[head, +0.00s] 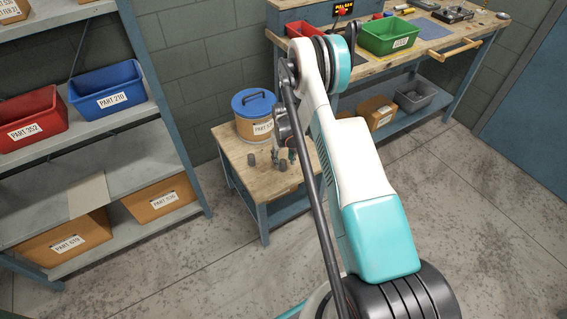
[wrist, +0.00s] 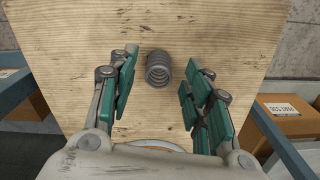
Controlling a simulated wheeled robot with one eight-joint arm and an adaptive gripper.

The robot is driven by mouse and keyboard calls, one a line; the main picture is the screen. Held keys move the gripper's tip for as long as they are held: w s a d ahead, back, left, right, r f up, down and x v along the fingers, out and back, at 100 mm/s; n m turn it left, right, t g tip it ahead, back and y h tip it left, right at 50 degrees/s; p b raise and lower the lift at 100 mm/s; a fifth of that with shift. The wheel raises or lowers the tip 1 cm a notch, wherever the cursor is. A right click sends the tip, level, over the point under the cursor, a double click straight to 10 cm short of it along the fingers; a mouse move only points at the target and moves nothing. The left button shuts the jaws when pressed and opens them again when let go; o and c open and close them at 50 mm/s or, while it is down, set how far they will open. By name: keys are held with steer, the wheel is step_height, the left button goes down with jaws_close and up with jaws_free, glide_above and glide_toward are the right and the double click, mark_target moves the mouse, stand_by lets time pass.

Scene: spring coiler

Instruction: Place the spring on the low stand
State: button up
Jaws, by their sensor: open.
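The spring (wrist: 159,69) is a small dark grey coil standing on a bare wooden top in the wrist view, just above the picture's middle. The low stand (head: 232,146) has that wooden top and blue-grey legs; its top also fills the middle of the wrist view (wrist: 230,35). My gripper (wrist: 160,88) is open and empty, with teal finger pads left and right of the spring, apart from it. In the head view my gripper (head: 284,150) is over the stand, partly hidden by my arm. Small grey shapes there are too small to tell apart.
A blue-lidded tub (head: 254,127) stands at the stand's back. A shelf rack (head: 124,153) with bins and boxes is at left. A workbench (head: 381,68) with a green bin (head: 389,38) is behind at right. The floor (head: 470,200) at right is clear.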

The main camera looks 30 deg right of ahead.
step_height(320, 180, up, 8)
steer(key=p, duration=0.2)
step_height(320, 180, up, 17)
steer(key=t, duration=0.2)
glide_above(283, 162)
steer(key=a, duration=0.4)
steer(key=s+a+r+n+t, duration=0.1)
steer(key=s+a+r, duration=0.2)
steer(key=r, duration=0.4)
steer(key=s+a+r, duration=0.3)
steer(key=s+r, duration=0.1)
steer(key=r, duration=0.3)
steer(key=s+a+r+t, duration=0.2)
steer(key=s+a+r, duration=0.3)
steer(key=s+r, duration=0.55)
steer(key=s+a+f+n+t, duration=0.1)
steer(key=s+a, duration=0.3)
steer(key=s, duration=0.9)
steer(key=shift+s+f+t, duration=0.15)
steer(key=shift+s+t, duration=0.2)
steer(key=shift+t, duration=0.25)
